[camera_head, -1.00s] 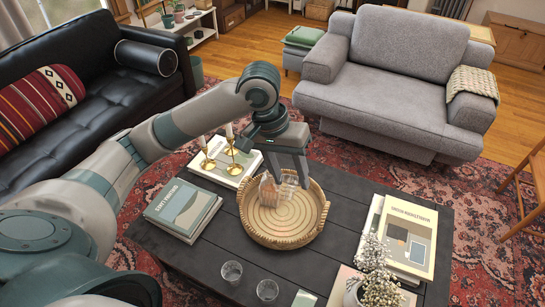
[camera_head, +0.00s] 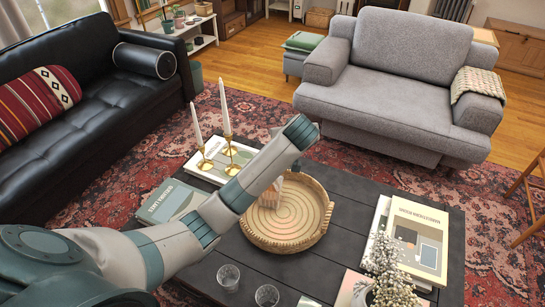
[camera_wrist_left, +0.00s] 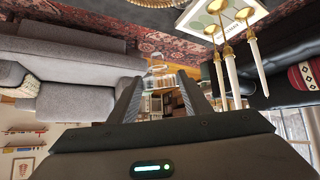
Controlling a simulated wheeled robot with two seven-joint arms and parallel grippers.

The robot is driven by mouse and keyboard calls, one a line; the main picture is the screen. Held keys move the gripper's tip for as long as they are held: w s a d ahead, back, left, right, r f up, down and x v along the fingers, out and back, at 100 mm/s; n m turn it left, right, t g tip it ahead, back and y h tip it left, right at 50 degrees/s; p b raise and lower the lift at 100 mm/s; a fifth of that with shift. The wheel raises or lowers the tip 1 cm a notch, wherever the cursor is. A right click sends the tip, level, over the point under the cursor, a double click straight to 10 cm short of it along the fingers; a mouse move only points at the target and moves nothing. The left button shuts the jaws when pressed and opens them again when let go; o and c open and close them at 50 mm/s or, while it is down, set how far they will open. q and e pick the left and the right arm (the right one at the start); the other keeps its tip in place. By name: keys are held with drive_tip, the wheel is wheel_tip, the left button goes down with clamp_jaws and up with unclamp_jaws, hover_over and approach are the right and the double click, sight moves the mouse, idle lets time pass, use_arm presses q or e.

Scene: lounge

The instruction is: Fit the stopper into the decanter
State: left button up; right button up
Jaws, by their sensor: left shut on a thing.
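My right gripper is not in view.
Two glasses (camera_head: 229,276) stand at the table's front. Books (camera_head: 418,238) and a vase of white flowers (camera_head: 383,270) are at the right. Bare tabletop (camera_head: 345,215) lies right of the tray.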

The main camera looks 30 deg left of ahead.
use_arm(q)
drive_tip(key=s+a+f+n+y+b, duration=0.1)
drive_tip(key=s+a+f+y+b, duration=0.1)
drive_tip(key=a+f, duration=0.3)
drive_tip(key=shift+f+t+y, duration=0.3)
drive_tip(key=shift+f+y, duration=0.4)
drive_tip(key=shift+f, duration=0.65)
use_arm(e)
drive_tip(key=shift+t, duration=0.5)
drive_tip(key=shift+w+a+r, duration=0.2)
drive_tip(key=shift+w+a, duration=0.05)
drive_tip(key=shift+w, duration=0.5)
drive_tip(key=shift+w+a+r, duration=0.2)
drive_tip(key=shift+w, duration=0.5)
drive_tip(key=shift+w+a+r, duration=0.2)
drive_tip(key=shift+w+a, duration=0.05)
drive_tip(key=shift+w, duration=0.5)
use_arm(q)
drive_tip(key=shift+f, duration=0.2)
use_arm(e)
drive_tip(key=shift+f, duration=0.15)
